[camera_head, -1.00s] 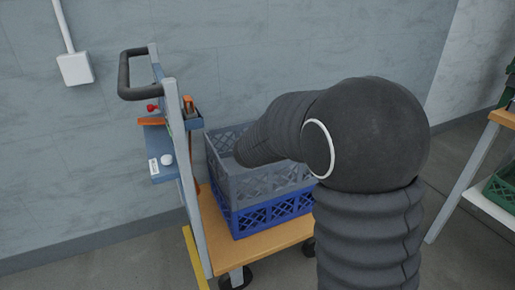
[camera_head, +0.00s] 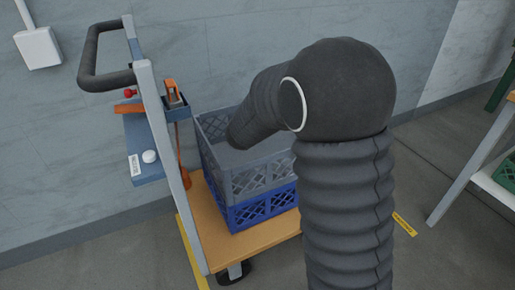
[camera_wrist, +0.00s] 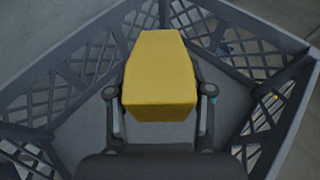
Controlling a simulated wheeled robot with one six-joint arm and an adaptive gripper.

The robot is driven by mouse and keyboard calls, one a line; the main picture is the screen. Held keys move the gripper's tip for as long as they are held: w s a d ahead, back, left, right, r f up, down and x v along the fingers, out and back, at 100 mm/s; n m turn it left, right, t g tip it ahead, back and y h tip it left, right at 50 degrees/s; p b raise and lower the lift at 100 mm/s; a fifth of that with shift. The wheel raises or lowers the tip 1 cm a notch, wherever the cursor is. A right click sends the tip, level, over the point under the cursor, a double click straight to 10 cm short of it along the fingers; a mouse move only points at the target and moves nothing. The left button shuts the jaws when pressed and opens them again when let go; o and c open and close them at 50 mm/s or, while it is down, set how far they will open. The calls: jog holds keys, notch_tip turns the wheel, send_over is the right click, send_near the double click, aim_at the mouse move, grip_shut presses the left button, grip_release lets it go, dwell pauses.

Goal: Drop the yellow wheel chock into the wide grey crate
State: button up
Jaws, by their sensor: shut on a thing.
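The yellow wheel chock (camera_wrist: 160,72) is held between the two fingers of my gripper (camera_wrist: 160,100) in the wrist view. My gripper is shut on it. The wide grey crate (camera_head: 250,184) stands on top of a blue crate on the trolley. In the wrist view the grey crate's lattice walls (camera_wrist: 85,62) surround the chock on the sides, and its grey floor shows below. The chock is over the crate's opening; how far above the floor it is, I cannot tell. In the head view my arm hides the gripper and the chock.
The blue crate (camera_head: 262,210) sits on the trolley's wooden deck (camera_head: 250,238). The trolley's upright handle frame (camera_head: 165,150) rises left of the crates, with a blue tool shelf (camera_head: 142,160) on it. A table leg (camera_head: 472,165) stands at the right.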

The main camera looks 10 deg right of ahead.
jog(key=shift+f, duration=0.45)
jog(key=o, duration=1.4)
jog(key=shift+o, duration=0.2)
jog(key=v, duration=1.2)
